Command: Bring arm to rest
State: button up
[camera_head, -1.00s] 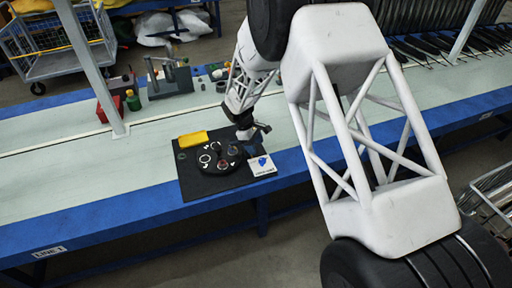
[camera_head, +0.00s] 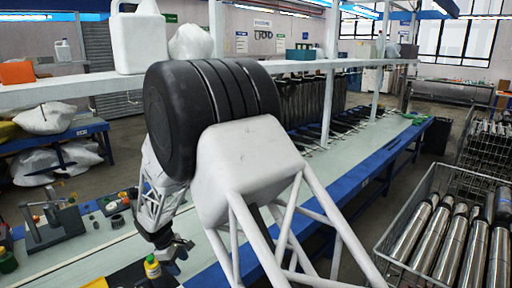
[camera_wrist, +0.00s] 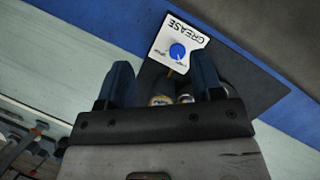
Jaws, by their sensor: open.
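My gripper (camera_head: 176,256) is at the lower left in the head view, above the work table. In the wrist view my gripper (camera_wrist: 162,78) has its two dark blue fingers wide apart, with nothing held between them. Beyond the fingers lies a black mat (camera_wrist: 248,88) with a white GREASE card (camera_wrist: 165,42) that has a blue round part. Small round metallic parts (camera_wrist: 162,100) show low between the fingers, partly hidden by the gripper body. In the head view a bottle with a yellow top (camera_head: 152,267) shows beside the gripper.
The long table (camera_head: 345,150) with a blue edge runs to the back right. A grey fixture (camera_head: 50,222) stands at the left. A wire basket of metal cylinders (camera_head: 440,225) stands at the right. A white shelf (camera_head: 300,66) crosses above the table, behind my arm.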

jog(key=s+d+r+m+y, duration=0.1)
jog(key=s+d+r+m, duration=0.35)
jog(key=d+r, duration=0.85)
jog(key=s+d+r+m+y, duration=0.1)
jog(key=s+d+r+m, duration=0.3)
jog(key=d+r, duration=0.8)
jog(key=s+d+r+m+t+y, duration=0.1)
jog(key=s+d+m, duration=0.3)
jog(key=s+d, duration=0.6)
jog(key=s+d+r+m+t+y, duration=0.1)
jog(key=s+d+r+m, duration=0.2)
jog(key=s+d, duration=0.7)
jog(key=s+m, duration=0.1)
jog(key=s, duration=0.6)
jog(key=shift+d+r+t, duration=0.2)
jog(key=shift+d+t, duration=0.1)
jog(key=shift+d, duration=0.05)
jog(key=shift+o, duration=0.3)
jog(key=shift+w, duration=0.1)
